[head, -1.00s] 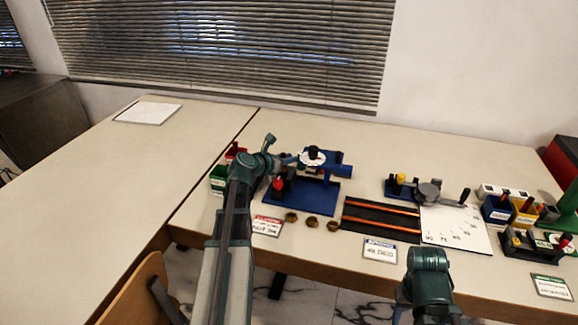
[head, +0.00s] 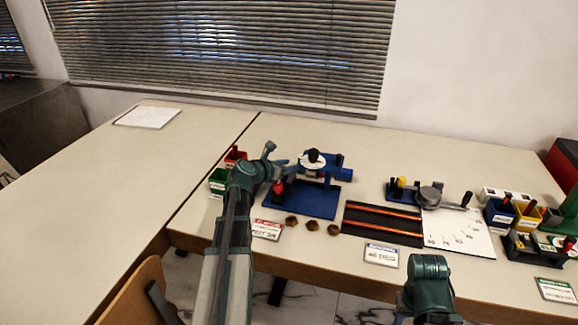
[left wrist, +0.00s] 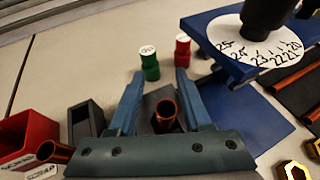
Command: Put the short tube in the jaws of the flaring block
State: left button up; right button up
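A short copper tube (left wrist: 167,113) shows between the fingers of my left gripper (left wrist: 160,76) in the left wrist view. The fingers are open, with a gap on each side of the tube. The tube's open end faces up toward the camera; its lower part is hidden by my gripper body. A dark grey block-like thing (left wrist: 153,98) lies right behind the tube. I cannot tell whether it is the flaring block or whether the tube sits in it. In the head view my left arm hides this spot. My right gripper is out of view; only its arm shows.
A red scrap bin (left wrist: 28,135) with a copper tube (left wrist: 57,152) and a dark box (left wrist: 86,122) stand left. Green (left wrist: 149,65) and red (left wrist: 182,48) cylinders stand beyond. A blue rig (head: 318,203), brass nuts (head: 312,225) and a black tube rack (head: 382,224) lie right.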

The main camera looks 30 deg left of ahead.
pick_arm(q)
jog(key=shift+r+p, duration=0.45)
jog(key=shift+p, duration=0.05)
jog(key=p+v, duration=0.4)
jog(key=v, duration=0.8)
jog(key=shift+r+p, duration=0.2)
jog(key=shift+p, duration=0.2)
